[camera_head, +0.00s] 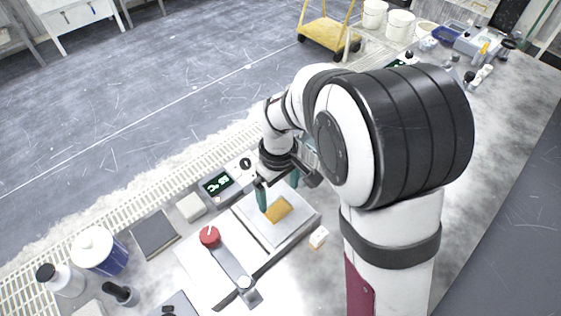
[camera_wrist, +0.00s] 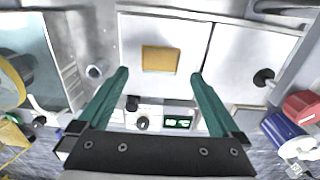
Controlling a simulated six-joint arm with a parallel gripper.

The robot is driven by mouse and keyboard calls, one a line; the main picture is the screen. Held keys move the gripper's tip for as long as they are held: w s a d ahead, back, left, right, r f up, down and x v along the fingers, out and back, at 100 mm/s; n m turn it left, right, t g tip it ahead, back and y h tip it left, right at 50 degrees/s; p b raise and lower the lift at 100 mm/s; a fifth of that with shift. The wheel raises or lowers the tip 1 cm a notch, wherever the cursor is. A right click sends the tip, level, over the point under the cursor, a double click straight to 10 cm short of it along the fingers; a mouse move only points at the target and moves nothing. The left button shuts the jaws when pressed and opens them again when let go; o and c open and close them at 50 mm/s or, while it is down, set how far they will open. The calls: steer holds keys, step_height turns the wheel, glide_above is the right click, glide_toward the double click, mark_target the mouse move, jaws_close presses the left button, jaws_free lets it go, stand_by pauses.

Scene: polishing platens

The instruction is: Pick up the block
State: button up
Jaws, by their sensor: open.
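A flat yellow-orange block (camera_head: 278,210) lies on a pale square plate (camera_head: 269,234) in the head view. In the wrist view the block (camera_wrist: 161,59) lies near the top centre, on the pale plate (camera_wrist: 140,30). My gripper (camera_head: 279,198) has green fingers and hangs over the plate close to the block. In the wrist view its fingers (camera_wrist: 160,75) are spread wide, with nothing between the tips. The block shows just beyond the tips, between their lines. The exact height above the plate is hard to tell.
A small pale block (camera_head: 319,237) lies to the right. A blue-and-white jar (camera_head: 100,251) and a bottle (camera_head: 61,279) stand at far left.

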mark_target(278, 206)
step_height(278, 206, down, 6)
steer(key=shift+a+r, duration=0.1)
steer(key=c, duration=1.4)
steer(key=shift+r, duration=0.1)
